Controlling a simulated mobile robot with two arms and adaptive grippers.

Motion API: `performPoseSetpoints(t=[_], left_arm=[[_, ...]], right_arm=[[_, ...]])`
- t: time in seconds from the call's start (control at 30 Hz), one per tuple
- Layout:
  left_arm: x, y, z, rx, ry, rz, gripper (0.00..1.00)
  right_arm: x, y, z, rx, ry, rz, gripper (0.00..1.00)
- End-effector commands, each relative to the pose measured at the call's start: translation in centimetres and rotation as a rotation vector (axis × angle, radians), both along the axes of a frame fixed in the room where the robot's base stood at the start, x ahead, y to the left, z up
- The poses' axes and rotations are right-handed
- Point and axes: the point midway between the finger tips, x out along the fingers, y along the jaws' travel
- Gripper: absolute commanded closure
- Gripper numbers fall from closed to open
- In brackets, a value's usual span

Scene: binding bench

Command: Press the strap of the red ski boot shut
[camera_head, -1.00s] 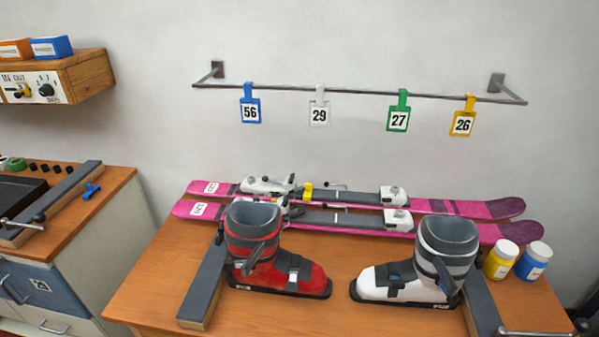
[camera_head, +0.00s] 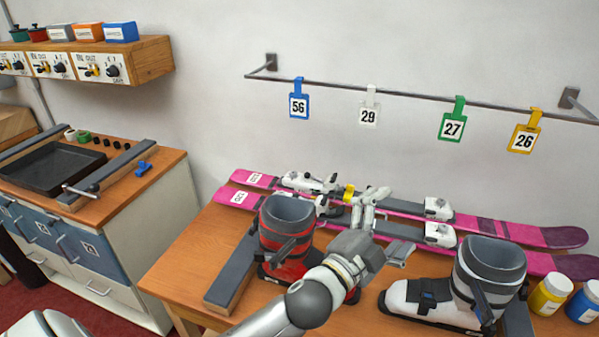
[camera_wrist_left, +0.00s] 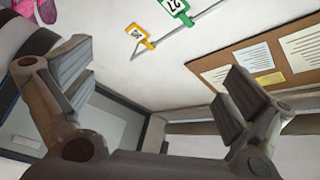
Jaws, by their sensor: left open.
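The red ski boot (camera_head: 285,225) stands upright on the wooden bench in the head view, left of centre. Its dark strap (camera_head: 290,247) sticks out at an angle from the cuff's front. My left arm passes in front of the boot's lower part and hides much of the red shell and toe. My left gripper (camera_head: 388,226) is open and empty, right of the red boot, its fingers spread in front of the skis. In the left wrist view the open fingers (camera_wrist_left: 158,80) have nothing between them; the boot does not show there. My right gripper is not in view.
A white boot (camera_head: 488,275) stands to the right, near yellow (camera_head: 549,294) and blue jars. Pink skis (camera_head: 520,233) lie behind. A grey-topped bar (camera_head: 232,275) lies left of the red boot. Numbered tags hang from a wall rail (camera_head: 415,98). The bench's left front (camera_head: 190,262) is clear.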

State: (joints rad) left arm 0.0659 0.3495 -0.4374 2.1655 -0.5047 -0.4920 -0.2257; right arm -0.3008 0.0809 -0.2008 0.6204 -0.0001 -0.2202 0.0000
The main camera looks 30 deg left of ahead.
Motion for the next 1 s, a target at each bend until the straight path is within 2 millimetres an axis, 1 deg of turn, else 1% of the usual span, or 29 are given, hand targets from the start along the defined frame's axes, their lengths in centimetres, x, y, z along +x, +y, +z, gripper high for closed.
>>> performPoseSetpoints(t=[0.03,0.1,0.17,0.2,0.3,0.37,0.43,0.5,0.57,0.67,0.77,0.87,0.9,0.97,1.0], left_arm=[[0.5,-1.5,2.4,0.073,-0.11,-0.052,0.0],[0.5,-3.8,5.3,0.179,-0.261,-0.128,0.0],[0.1,-5.8,7.3,0.274,-0.387,-0.195,0.0],[-0.3,-7.1,8.5,0.338,-0.469,-0.24,0.0],[-1.6,-10.2,10.3,0.511,-0.665,-0.354,0.0],[-2.5,-11.8,10.7,0.618,-0.776,-0.426,0.0],[-3.5,-13.3,10.6,0.748,-0.897,-0.509,0.0],[-4.3,-14.4,9.8,0.883,-1.007,-0.598,0.0],[-4.9,-14.9,8.9,1.001,-1.091,-0.678,0.0],[-5.3,-14.7,6.7,1.203,-1.208,-0.817,0.0],[-4.9,-13.2,4.2,1.411,-1.291,-0.968,0.0],[-4.1,-10.2,1.9,1.616,-1.332,-1.13,0.0],[-3.6,-8.6,1.1,1.696,-1.334,-1.2,0.0],[-2.8,-5.9,0.1,1.815,-1.322,-1.307,0.0],[-2.2,-3.8,-0.2,1.89,-1.303,-1.379,0.0]], right_arm=[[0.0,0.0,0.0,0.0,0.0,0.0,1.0],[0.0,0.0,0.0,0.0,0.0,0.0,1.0],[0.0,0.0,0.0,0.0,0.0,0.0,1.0],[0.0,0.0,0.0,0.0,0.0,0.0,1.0],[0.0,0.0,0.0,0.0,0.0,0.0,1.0],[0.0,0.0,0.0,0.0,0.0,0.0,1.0],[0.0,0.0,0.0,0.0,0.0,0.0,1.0],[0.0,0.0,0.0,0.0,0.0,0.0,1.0],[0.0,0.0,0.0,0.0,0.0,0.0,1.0],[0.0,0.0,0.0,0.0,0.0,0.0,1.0],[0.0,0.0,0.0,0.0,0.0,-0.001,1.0],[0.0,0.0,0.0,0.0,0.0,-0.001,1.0],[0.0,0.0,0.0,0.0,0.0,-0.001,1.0],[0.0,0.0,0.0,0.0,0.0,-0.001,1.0],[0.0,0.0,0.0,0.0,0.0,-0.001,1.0]])
